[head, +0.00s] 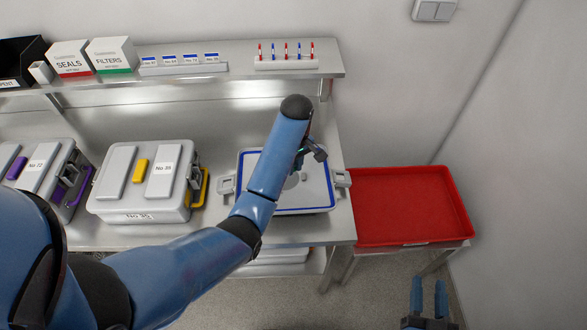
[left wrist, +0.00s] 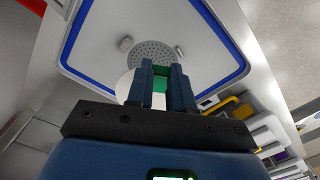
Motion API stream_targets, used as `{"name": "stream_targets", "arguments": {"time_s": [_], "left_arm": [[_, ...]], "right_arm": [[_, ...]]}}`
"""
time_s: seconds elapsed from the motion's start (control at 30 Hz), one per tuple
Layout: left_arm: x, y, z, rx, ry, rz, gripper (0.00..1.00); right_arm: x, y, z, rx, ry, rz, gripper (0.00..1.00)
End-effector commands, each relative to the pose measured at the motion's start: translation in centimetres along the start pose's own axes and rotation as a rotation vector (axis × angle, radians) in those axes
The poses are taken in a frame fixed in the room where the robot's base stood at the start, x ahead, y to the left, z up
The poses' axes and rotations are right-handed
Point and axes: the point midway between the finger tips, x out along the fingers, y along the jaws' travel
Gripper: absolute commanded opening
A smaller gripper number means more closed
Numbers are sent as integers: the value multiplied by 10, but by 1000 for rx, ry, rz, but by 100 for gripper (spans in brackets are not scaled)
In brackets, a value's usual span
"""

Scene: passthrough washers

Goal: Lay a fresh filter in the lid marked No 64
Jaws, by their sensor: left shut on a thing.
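A pale grey lid (head: 312,199) with a blue seal around its edge lies inner side up on the steel bench; no number on it can be read. In the left wrist view, the lid (left wrist: 105,40) has a round perforated grey patch (left wrist: 153,52) between two small knobs. My left gripper (head: 304,158) is over the lid, partly hidden by my arm. It is shut on the green tab (left wrist: 159,84) of a white filter (left wrist: 124,84), partly hidden behind the fingers. I cannot tell whether the filter touches the lid. My right gripper (head: 428,296) is open and empty at the bottom edge.
A grey case (head: 118,208) with a yellow tag stands left of the lid, and a purple-latched case (head: 60,165) further left. A red tray (head: 412,205) is at the right. The shelf holds a filters box (head: 110,57), a seals box (head: 73,60) and a pen rack (head: 286,64).

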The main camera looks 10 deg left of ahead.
Motion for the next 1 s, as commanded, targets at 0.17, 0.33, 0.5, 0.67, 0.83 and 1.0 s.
{"name": "stream_targets", "arguments": {"time_s": [0.17, 0.33, 0.5, 0.67, 0.83, 1.0], "left_arm": [[-4, 0, 0, -1, 0, 0, 0], [7, 0, 0, -2, 0, -1, 0], [22, 2, 0, -3, 0, -1, 0], [37, 2, 1, -5, 0, -1, 0], [51, 4, 1, -7, 1, -1, 0], [61, 4, 1, -8, 1, -1, 0]], "right_arm": [[0, 0, -6, 0, 0, 0, 40], [0, 0, -1, 0, -1, 0, 40], [0, 0, 7, 0, -1, 0, 40], [0, 0, 14, 0, -1, 0, 40], [0, 0, 20, 0, -1, 0, 40], [0, 0, 25, 0, 0, 0, 40]]}}
